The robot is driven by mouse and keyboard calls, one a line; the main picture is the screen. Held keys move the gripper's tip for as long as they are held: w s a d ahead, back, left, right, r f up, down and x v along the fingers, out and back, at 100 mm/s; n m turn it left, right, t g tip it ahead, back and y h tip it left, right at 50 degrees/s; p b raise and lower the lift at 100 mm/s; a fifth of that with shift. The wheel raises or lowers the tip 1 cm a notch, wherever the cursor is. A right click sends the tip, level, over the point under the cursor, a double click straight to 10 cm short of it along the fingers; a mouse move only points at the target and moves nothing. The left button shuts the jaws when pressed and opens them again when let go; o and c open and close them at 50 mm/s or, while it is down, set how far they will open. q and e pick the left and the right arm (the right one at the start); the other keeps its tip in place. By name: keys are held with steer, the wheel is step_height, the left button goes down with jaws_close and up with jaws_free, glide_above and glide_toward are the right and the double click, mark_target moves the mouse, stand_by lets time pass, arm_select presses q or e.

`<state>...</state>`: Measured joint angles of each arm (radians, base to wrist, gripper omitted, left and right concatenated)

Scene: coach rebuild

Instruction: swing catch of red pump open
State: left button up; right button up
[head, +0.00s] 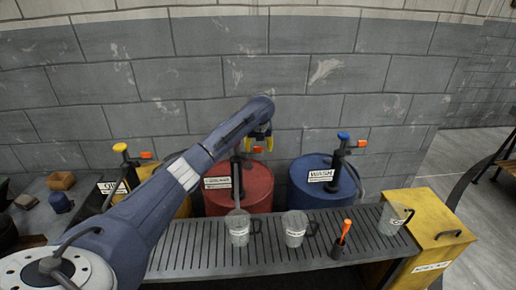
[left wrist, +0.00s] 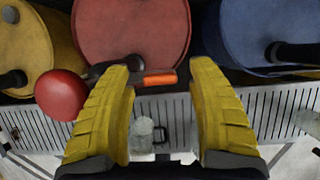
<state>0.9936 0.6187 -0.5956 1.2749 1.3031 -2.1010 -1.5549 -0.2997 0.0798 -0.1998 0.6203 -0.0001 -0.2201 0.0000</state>
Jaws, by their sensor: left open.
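The red drum (head: 255,185) stands against the wall between a yellow and a blue drum. Its pump is mostly hidden by my left arm in the head view. In the left wrist view the pump's round red knob (left wrist: 62,96) shows beside the left finger, and its orange catch (left wrist: 160,79) sticks out to the right from the dark pump head. My left gripper (head: 259,143) is open, pointing down above the red drum. In the left wrist view the catch appears between the two yellow fingers (left wrist: 165,66); contact and height cannot be told. My right gripper is not in view.
The blue drum (head: 310,190) and yellow drum (head: 182,208) have similar pumps with orange catches. A slatted counter (head: 195,252) in front bears jugs (head: 295,228) and a dark holder with an orange-topped tool (head: 342,238). A yellow cabinet (head: 430,225) stands at right.

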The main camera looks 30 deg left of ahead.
arm_select(q)
steer(key=shift+w+a+f, duration=0.1)
steer(key=shift+w+f, duration=0.05)
steer(key=shift+f, duration=0.2)
jaws_close()
stand_by(0.4)
steer(key=shift+r, duration=0.1)
